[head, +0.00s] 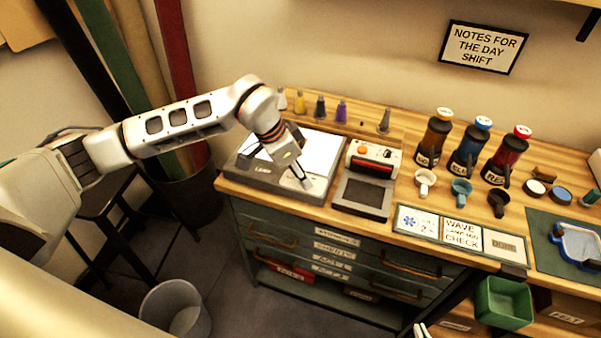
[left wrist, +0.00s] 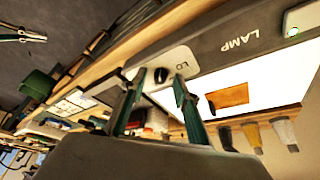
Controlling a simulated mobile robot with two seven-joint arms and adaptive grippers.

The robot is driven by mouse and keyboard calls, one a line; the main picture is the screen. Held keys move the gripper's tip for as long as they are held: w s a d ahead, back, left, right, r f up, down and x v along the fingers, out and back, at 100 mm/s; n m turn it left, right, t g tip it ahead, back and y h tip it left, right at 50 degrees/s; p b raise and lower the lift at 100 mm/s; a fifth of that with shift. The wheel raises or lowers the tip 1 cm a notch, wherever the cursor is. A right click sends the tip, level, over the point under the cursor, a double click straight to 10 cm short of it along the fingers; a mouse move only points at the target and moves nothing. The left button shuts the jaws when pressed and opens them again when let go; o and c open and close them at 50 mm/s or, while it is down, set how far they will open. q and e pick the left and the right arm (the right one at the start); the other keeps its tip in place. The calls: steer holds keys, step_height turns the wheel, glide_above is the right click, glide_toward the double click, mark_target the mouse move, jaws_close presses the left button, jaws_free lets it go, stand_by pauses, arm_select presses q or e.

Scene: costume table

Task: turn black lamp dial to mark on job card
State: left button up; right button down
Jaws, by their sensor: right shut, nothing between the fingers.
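The black lamp dial (left wrist: 160,75) sits on a pale plate marked "LO" at the front of the grey lamp box (head: 322,194), which also shows in the left wrist view (left wrist: 212,48). My left gripper (head: 305,185) is over this plate; in the left wrist view its fingers (left wrist: 160,82) are apart, one on each side of the dial. I cannot tell whether they touch it. The dial is hidden in the head view. The job card (head: 460,232) lies at the counter's front, with a blue star and small print at its left. My right gripper (head: 420,330) is shut and empty at the bottom edge.
A red-and-white device (head: 374,157) and a dark framed pad (head: 362,196) stand right of the lamp box. Several bottles and cups are farther right. A green bin (head: 503,303) hangs at the front. Small coloured bottles (head: 320,107) stand behind the lamp.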

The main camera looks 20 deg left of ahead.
arm_select(q)
jaws_close()
